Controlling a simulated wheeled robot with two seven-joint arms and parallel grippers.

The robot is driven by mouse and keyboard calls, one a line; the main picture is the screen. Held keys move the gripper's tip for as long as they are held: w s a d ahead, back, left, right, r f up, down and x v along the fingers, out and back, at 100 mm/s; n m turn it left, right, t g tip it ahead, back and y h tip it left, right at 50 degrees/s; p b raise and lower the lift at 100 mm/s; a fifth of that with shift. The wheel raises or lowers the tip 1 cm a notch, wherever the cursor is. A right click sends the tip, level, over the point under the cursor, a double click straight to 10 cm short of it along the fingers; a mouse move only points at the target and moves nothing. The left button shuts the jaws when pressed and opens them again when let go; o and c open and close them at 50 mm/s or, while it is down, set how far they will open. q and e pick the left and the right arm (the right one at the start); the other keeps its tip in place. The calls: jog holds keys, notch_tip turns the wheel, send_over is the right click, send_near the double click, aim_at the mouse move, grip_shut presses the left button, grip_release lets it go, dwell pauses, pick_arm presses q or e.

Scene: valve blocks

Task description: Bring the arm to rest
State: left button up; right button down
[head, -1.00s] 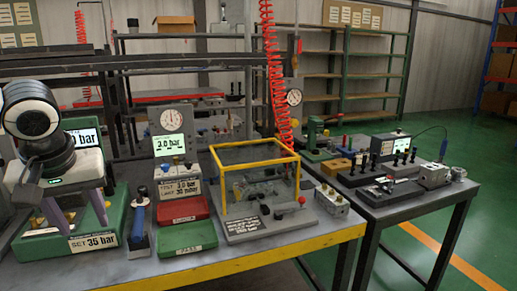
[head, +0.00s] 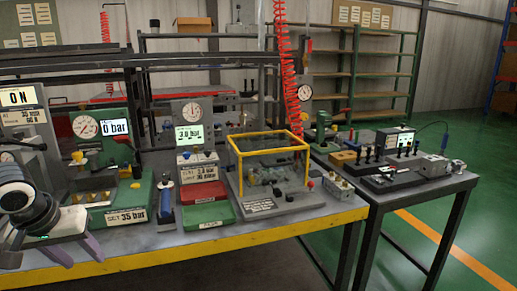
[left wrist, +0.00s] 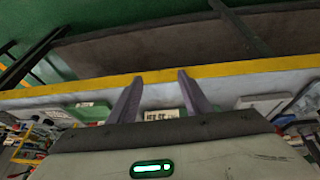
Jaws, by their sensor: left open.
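My left gripper (head: 77,251) is low at the left of the head view, at the front of the bench. Its two purple-grey fingers are apart with nothing between them. In the left wrist view the open fingers (left wrist: 160,80) point toward the bench's yellow front edge (left wrist: 160,75). My right gripper is not in view.
The grey bench (head: 190,242) holds a blue-handled tool (head: 165,200), a red tray (head: 203,193), a green tray (head: 208,215) and a yellow-framed guard (head: 268,142). A second bench (head: 400,194) stands at right. Green floor (head: 470,150) lies beyond.

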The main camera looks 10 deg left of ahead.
pick_arm(q)
jog(key=s+d+f+m+h, duration=0.1)
jog(key=s+d+f, duration=0.15)
jog(key=f, duration=0.65)
jog(key=s+d+f+m+t+h, duration=0.15)
jog(key=s+f, duration=0.25)
jog(key=f, duration=0.4)
jog(key=s+d+f+m, duration=0.1)
jog(key=s+f, duration=0.3)
jog(key=f, duration=0.5)
jog(key=s+d+f+m+t, duration=0.1)
jog(key=s+d+f+m, duration=0.1)
jog(key=d, duration=1.1)
jog(key=s+d+f+m+t+h, duration=0.1)
jog(key=s+d+f, duration=0.3)
jog(key=d, duration=0.8)
jog(key=shift+s+d+m, duration=0.15)
jog(key=shift+d+m, duration=0.25)
jog(key=shift+m, duration=0.25)
jog(key=shift+t+h, duration=0.25)
